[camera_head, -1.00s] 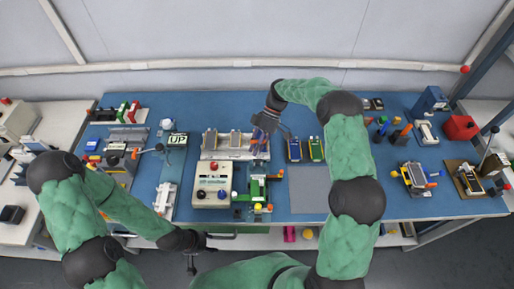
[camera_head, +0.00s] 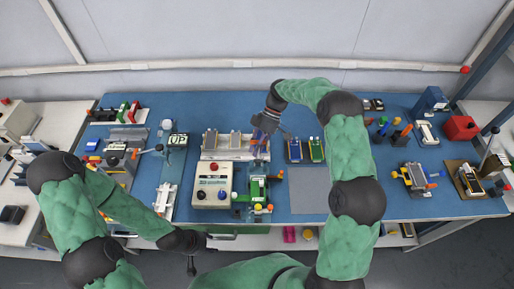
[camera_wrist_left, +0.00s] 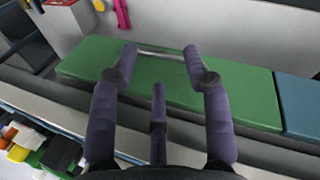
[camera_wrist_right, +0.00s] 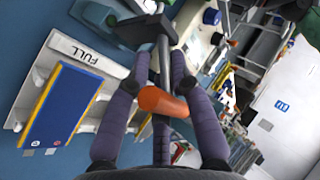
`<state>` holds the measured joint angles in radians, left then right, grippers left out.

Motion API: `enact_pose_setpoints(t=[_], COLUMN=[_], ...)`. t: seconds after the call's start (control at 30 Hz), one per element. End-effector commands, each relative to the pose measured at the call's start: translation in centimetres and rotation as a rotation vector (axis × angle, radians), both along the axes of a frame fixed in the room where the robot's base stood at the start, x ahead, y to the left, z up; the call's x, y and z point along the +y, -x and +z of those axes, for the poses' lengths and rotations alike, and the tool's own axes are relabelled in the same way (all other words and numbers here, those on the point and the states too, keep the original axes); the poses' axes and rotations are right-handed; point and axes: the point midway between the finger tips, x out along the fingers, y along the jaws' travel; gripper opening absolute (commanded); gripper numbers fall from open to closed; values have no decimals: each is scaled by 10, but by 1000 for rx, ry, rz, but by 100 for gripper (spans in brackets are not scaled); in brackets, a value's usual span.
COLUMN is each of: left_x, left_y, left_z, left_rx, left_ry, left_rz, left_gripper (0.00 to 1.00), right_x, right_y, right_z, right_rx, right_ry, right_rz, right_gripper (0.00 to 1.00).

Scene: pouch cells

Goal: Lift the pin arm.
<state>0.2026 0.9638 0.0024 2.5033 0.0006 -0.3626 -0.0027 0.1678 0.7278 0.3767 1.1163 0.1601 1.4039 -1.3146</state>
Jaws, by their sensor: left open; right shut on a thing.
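My right gripper (camera_head: 264,126) is over the middle of the blue table, at the right end of a pale rack. In the right wrist view its fingers (camera_wrist_right: 158,68) are shut on an orange handle (camera_wrist_right: 162,102). A dark metal bar (camera_wrist_right: 145,29), which looks like the pin arm, lies by the handle; how they join is partly hidden by the fingers. My left gripper (camera_head: 198,250) is low, in front of the table's front edge. It is open and empty in the left wrist view (camera_wrist_left: 160,52).
The pale rack (camera_wrist_right: 92,56) marked FULL holds a blue and yellow piece (camera_wrist_right: 60,104). A beige control box (camera_head: 212,185) and a green fixture (camera_head: 258,190) stand in front of it. A grey mat (camera_head: 309,190) to the right is bare. A green panel (camera_wrist_left: 170,85) lies past my left fingers.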

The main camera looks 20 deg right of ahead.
Motion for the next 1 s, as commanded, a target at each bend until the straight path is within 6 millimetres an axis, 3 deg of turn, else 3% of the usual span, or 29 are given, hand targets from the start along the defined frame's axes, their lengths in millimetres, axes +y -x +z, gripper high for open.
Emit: enact_pose_setpoints(t=[0.07,0.1,0.17,0.57,1.0], left_x=[0,0,0,0,0], left_y=[0,0,0,0,0], left_z=[0,0,0,0,0], left_rx=[0,0,0,0,0], left_ry=[0,0,0,0,0], left_rz=[0,0,0,0,0], left_gripper=[48,48,48,48,48], right_x=[-1,-1,-1,-3,-41], right_y=[-9,-9,-9,-6,-38], right_z=[7,7,7,5,61], right_rx=[-31,-31,-29,-15,-18], right_ry=[1,1,0,2,1], right_rz=[-9,-9,-9,-5,-7], right_gripper=[0,28,42,42,42])
